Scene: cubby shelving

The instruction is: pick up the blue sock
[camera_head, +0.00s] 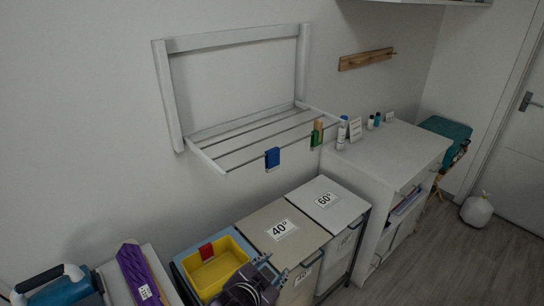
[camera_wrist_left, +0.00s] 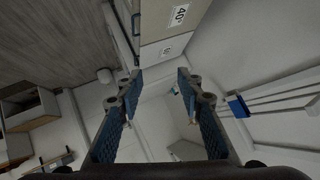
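The blue sock (camera_head: 272,157) hangs over the front bar of the wall drying rack, left of a green item. It also shows in the left wrist view as a blue patch (camera_wrist_left: 237,106) on the rack bars, to the right of the fingers. My left gripper (camera_head: 266,269) is at the bottom of the head view, below the sock and in front of the beige 40° bin. In the left wrist view its two fingers (camera_wrist_left: 157,84) are wide apart with nothing between them. My right gripper is not in view.
The white drying rack (camera_head: 190,142) juts from the wall above the bins. A green item (camera_head: 316,138) hangs on its bar. A white cabinet (camera_head: 420,150) stands right.

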